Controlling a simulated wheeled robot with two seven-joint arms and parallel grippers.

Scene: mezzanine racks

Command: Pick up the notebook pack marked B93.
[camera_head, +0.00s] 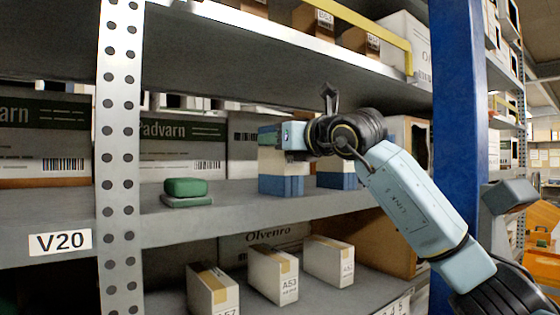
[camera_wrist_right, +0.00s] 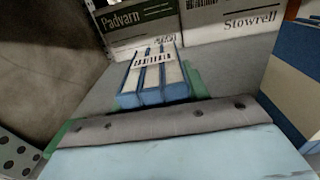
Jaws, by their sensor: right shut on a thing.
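A notebook pack (camera_head: 281,184), white above and blue below, stands on the middle shelf. In the right wrist view the notebook pack (camera_wrist_right: 152,75) shows as several blue-and-white books side by side with a barcode label; I cannot read B93 on it. My right gripper (camera_head: 274,139) reaches in from the right and is at the top of this pack, shut on it. My left gripper is not in view.
Another blue-and-white item (camera_head: 337,180) stands just right of the pack. Green folded items (camera_head: 186,188) lie to the left. Padvarn cartons (camera_head: 180,150) stand behind. A perforated post (camera_head: 118,170) and blue upright (camera_head: 458,130) flank the bay; a shelf (camera_head: 270,50) hangs above.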

